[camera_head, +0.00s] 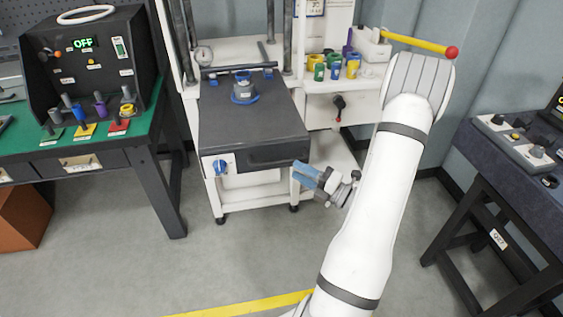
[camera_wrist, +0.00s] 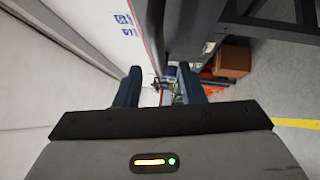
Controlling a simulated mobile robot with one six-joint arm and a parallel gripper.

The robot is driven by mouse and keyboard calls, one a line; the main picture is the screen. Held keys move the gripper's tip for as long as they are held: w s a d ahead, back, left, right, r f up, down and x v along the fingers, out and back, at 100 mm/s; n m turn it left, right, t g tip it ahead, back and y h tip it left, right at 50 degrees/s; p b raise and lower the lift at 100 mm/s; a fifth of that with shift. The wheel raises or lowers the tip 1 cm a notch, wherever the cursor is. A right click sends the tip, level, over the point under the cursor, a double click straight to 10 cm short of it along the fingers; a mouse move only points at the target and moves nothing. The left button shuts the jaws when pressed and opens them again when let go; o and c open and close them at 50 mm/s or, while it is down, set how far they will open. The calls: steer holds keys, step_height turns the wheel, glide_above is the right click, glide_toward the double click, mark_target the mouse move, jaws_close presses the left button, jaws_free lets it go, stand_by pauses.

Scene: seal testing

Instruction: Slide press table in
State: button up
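The press table (camera_head: 250,127) is a dark grey slab on the white press stand, jutting out toward me. It has a handle bar (camera_head: 275,156) on its front edge and a blue-grey ringed part (camera_head: 244,92) on top. My gripper (camera_head: 302,172) is just right of the table's front right corner, at about the height of its front face. In the wrist view, my gripper (camera_wrist: 160,88) has its two dark fingers apart with nothing clearly held between them. Whether a finger touches the table cannot be told.
A green-topped bench (camera_head: 140,125) with a black control box (camera_head: 90,65) stands left. A dark table (camera_head: 510,165) stands right. The floor in front is clear.

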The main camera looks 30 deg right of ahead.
mark_target(281, 162)
steer(key=shift+x, duration=3.45)
steer(key=shift+a, duration=0.1)
steer(key=shift+c, duration=0.4)
jaws_close()
